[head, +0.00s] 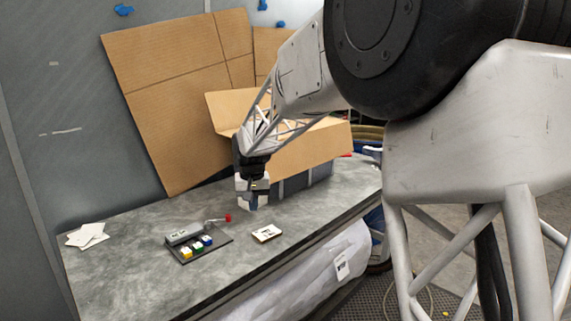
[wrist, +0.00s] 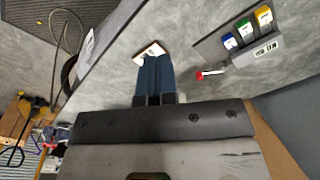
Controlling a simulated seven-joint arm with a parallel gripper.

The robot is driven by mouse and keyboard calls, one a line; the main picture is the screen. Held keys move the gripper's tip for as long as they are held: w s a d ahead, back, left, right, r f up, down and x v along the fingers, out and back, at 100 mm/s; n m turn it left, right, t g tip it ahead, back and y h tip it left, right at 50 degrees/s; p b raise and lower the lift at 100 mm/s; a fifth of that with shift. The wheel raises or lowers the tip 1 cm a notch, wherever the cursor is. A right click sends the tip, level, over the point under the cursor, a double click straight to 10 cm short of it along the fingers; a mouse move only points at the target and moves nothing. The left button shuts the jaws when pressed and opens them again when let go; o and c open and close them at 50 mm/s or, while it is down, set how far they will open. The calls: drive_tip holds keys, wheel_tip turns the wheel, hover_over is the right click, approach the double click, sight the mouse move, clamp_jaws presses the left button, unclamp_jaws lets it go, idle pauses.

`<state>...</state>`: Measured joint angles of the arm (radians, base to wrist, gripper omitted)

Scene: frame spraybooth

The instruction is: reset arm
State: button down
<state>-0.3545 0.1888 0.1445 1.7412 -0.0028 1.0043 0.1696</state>
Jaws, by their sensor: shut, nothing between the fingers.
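My gripper (head: 252,203) is over the grey worktop near its middle, in front of the cardboard box. In the wrist view its dark fingers (wrist: 152,58) lie together with nothing between them. A small flat white-and-brown item (head: 266,233) lies on the worktop to the right of and nearer than the gripper in the head view. In the wrist view it shows just past the fingertips (wrist: 151,49), partly hidden by them.
A dark panel (head: 224,230) holds a grey box, yellow, green and blue blocks, and a red-tipped lever (head: 227,217). White papers (head: 86,236) lie at the left. An open cardboard box (head: 310,146) and leaning cardboard sheets (head: 165,90) stand behind. The worktop's front left (head: 130,285) is clear.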

drive_tip(key=s+d+r+m+t, duration=0.1)
drive_tip(key=s+d+r, duration=0.2)
drive_tip(key=s+d, duration=0.7)
drive_tip(key=s+d+r, duration=0.4)
drive_tip(key=s+d, duration=0.5)
drive_tip(key=s, duration=0.3)
drive_tip(key=s+d+f, duration=0.1)
drive_tip(key=s+d, duration=0.2)
drive_tip(key=s, duration=0.5)
drive_tip(key=s+d+f+m, duration=0.1)
drive_tip(key=s+d+f, duration=0.1)
drive_tip(key=s, duration=0.5)
drive_tip(key=s+d+f, duration=0.2)
drive_tip(key=s+d, duration=0.2)
drive_tip(key=s, duration=0.4)
drive_tip(key=shift+s+f+t, duration=0.25)
drive_tip(key=shift+s+t, duration=0.1)
drive_tip(key=shift+t, duration=0.05)
drive_tip(key=shift+w+d, duration=0.1)
